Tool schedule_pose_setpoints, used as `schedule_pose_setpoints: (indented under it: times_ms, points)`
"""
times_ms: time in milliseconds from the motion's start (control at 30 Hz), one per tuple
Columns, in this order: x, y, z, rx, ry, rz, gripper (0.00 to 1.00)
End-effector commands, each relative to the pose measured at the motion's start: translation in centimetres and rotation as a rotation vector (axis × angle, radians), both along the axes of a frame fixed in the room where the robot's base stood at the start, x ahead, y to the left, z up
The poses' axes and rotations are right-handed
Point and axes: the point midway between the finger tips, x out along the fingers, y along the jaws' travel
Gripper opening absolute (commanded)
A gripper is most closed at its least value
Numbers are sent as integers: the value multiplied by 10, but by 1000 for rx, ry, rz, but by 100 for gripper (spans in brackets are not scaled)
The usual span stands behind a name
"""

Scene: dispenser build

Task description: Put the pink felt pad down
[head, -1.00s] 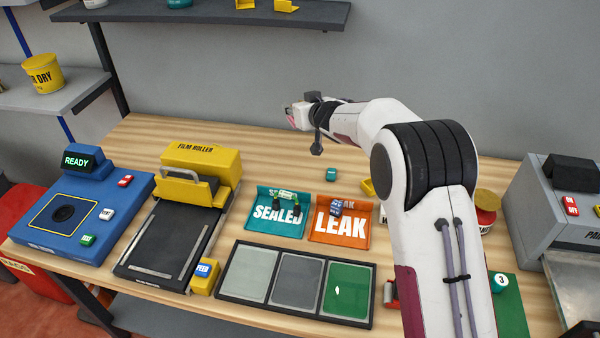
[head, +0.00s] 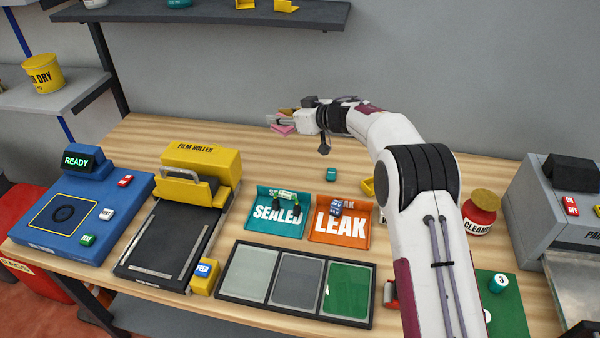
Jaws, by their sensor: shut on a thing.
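My gripper (head: 276,122) is at the end of the raised arm, above the back of the bench and in front of the grey wall. It is shut on the pink felt pad (head: 283,130), which shows as a small pink piece at the fingertips, clear of the bench. Part of the pad is hidden by the fingers.
Below are a teal SEALED tray (head: 262,226) and an orange LEAK tray (head: 340,238), both holding small items. A three-panel tray (head: 297,284) lies in front. The yellow film roller (head: 200,172) and blue READY station (head: 62,225) stand left. Bare wood lies behind the trays.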

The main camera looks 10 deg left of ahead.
Motion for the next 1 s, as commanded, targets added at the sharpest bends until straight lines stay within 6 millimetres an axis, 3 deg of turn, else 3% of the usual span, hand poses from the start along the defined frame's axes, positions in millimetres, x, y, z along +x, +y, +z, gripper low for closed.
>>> schedule_pose_setpoints:
  times_ms: [300, 500, 1000]
  points:
    - [8, -23, -46, 0, 2, 110, 7]
    - [15, -39, -63, 1, 0, 131, 7]
    - [18, -46, -69, 0, -1, 134, 7]
